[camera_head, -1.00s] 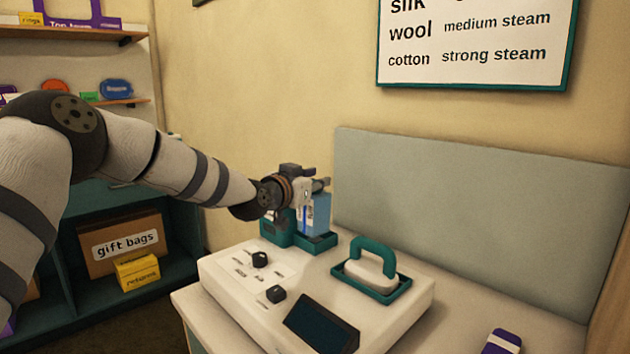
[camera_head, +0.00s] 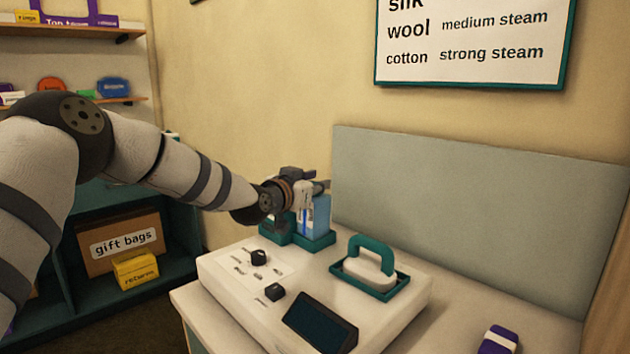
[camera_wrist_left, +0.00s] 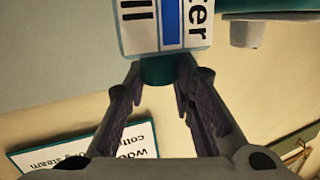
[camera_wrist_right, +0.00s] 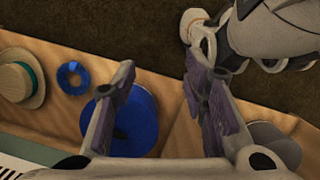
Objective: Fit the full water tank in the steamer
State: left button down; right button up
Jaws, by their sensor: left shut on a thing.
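The white steamer (camera_head: 235,298) stands on the table, with a teal dock (camera_head: 317,243) at its back. The blue see-through water tank (camera_head: 319,217) is upright at this dock, its foot at the dock's rim; I cannot tell whether it is fully seated. My left gripper (camera_head: 314,187) is shut on the tank's top. In the left wrist view the fingers (camera_wrist_left: 165,80) close on a teal part (camera_wrist_left: 157,71) below the tank's printed label (camera_wrist_left: 165,25). My right gripper (camera_wrist_right: 157,75) shows only in its own wrist view, open, with nothing between its fingers.
A teal-handled iron (camera_head: 370,265) rests on the steamer's right side. Knobs and a dark screen (camera_head: 320,322) are in front. A grey panel (camera_head: 470,220) stands behind. Under the right gripper lie a blue disc (camera_wrist_right: 135,125) and a straw hat (camera_wrist_right: 18,80).

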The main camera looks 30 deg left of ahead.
pick_arm(q)
jog(key=shift+f, duration=0.35)
dwell(0.3)
jog(key=shift+d+f, duration=0.1)
jog(key=shift+f, duration=0.5)
jog(key=c, duration=1.3)
grip_release()
jog(key=s, duration=0.4)
jog(key=s+r, duration=0.1)
jog(key=s, duration=0.7)
jog(key=shift+a+r, duration=0.2)
